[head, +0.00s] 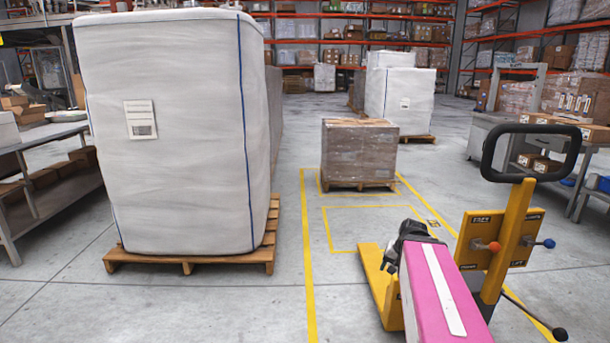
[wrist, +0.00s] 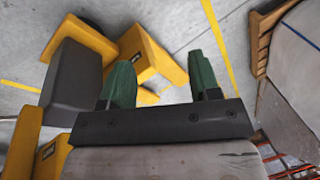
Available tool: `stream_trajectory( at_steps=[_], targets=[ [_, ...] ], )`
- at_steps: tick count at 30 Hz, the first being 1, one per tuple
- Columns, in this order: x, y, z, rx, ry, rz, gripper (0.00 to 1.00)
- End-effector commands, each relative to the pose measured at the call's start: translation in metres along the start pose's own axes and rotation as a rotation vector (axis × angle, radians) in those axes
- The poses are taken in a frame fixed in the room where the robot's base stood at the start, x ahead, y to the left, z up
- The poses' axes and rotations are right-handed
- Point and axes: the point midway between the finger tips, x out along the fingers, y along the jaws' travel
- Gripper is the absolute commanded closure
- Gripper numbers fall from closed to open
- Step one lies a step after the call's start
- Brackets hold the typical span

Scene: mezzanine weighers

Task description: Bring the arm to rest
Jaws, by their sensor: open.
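My gripper (wrist: 161,84) shows in the wrist view with its two green fingers spread apart and nothing between them. In the head view, my pink arm link with a white stripe reaches in from the lower right, and the dark end of the arm (head: 405,243) is in front of the yellow pallet truck (head: 510,230). The truck also shows in the wrist view (wrist: 150,55), beyond and to the left of the fingers. I cannot tell whether the arm touches it.
A tall white bulk bag (head: 175,140) stands on a wooden pallet (head: 190,262) at left. A wrapped carton stack (head: 358,150) stands farther back inside yellow floor lines. Metal tables (head: 30,150) flank the left side. Grey floor between bag and truck is clear.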

Motion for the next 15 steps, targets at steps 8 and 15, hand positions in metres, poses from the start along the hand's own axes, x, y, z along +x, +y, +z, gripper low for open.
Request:
stream_trajectory(
  at_steps=[8,15],
  targets=[
    [0.069,-0.039,0.059,-0.257,-0.098,0.151,0.43],
    [0.099,-0.053,0.089,-0.394,-0.138,0.227,0.43]
  ],
)
